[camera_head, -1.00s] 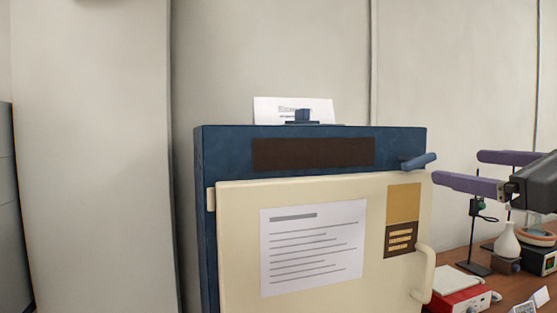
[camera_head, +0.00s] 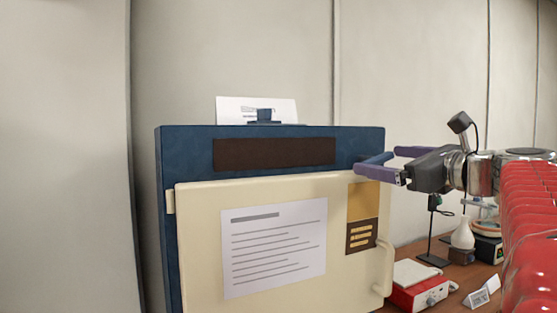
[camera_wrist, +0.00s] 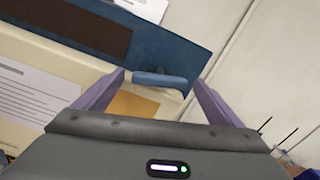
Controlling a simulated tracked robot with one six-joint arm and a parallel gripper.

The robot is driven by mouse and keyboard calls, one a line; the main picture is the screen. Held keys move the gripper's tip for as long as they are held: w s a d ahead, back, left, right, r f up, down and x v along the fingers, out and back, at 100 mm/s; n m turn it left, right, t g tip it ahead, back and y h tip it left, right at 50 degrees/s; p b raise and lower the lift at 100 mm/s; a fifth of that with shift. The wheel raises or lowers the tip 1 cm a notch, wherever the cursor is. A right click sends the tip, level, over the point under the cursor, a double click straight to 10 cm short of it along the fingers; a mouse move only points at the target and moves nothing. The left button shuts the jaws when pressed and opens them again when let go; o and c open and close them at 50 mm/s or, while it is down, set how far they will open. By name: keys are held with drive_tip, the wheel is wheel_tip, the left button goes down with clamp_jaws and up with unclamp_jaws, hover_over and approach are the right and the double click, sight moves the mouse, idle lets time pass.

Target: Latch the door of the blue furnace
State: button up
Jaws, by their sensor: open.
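The blue furnace (camera_head: 180,140) stands in front of me, with its cream door (camera_head: 200,250) against its front. The door has a handle (camera_head: 384,268) at its right edge. The blue latch lever (camera_wrist: 160,80) sits at the top right corner of the furnace, between my gripper's fingers in the wrist view.
A wooden bench (camera_head: 465,272) to the right holds a red device (camera_head: 420,290), a white flask (camera_head: 463,235) and a stand. Papers and a blue piece (camera_head: 264,115) lie on the furnace top. A pale wall is behind.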

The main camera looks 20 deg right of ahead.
drive_tip(key=shift+c, duration=0.3)
drive_tip(key=c, duration=0.9)
drive_tip(key=shift+a, duration=0.2)
drive_tip(key=shift+c, duration=0.5)
drive_tip(key=shift+d, duration=0.1)
